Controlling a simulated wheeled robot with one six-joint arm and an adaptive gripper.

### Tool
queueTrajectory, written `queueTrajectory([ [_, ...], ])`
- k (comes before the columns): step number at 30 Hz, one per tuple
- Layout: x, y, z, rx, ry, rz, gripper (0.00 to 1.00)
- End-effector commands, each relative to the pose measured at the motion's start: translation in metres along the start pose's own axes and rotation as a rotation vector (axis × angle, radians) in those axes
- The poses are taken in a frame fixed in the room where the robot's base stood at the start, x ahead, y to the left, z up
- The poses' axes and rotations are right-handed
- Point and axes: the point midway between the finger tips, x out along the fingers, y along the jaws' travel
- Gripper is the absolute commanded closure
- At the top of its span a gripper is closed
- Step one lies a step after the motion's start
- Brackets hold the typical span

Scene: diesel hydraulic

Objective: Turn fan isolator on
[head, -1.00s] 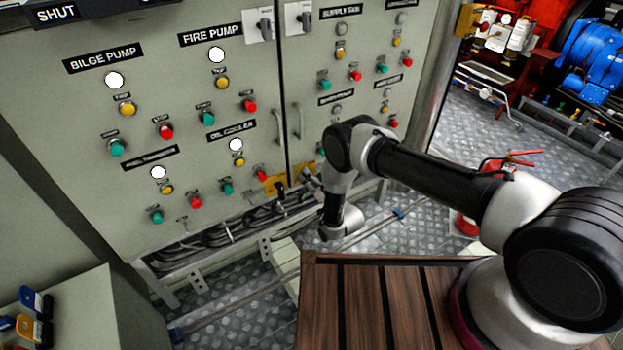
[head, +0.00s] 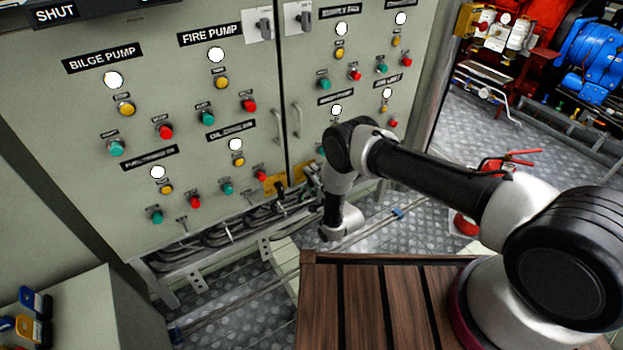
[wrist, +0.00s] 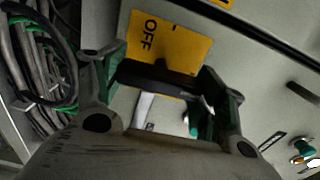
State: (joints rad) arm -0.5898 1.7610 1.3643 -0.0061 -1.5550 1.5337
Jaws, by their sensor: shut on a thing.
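The fan isolator shows in the wrist view as a black handle (wrist: 160,77) across a yellow plate (wrist: 175,40) marked OFF. My gripper (wrist: 158,84) has one finger at each end of the handle and is shut on it. The ON mark is not visible, being covered or out of view. In the head view, the yellow plate (head: 303,171) sits at the bottom left of the right-hand cabinet door. My arm's end is beside it, and the gripper is largely hidden or too small to make out there.
A second yellow plate (head: 272,184) with a dark handle is on the neighbouring door. Cables (head: 225,233) run below the cabinet. White lamps (head: 336,110) are lit on the right door. A wooden slatted top (head: 370,300) lies in front, and a red extinguisher (head: 466,224) stands behind my arm.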

Motion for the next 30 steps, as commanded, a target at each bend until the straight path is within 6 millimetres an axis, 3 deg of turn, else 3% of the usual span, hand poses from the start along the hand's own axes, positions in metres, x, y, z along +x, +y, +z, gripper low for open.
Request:
queueTrajectory([
  [19, -0.0006, 0.0009, -0.0013, 0.054, 0.003, 0.002, 0.53],
  [20, -0.0006, 0.0009, -0.0013, 0.054, 0.003, 0.002, 0.27],
  [23, -0.0006, 0.0009, -0.0011, 0.053, 0.003, 0.002, 0.09],
  [30, -0.0003, 0.0006, -0.0005, 0.053, 0.001, 0.001, 0.07],
])
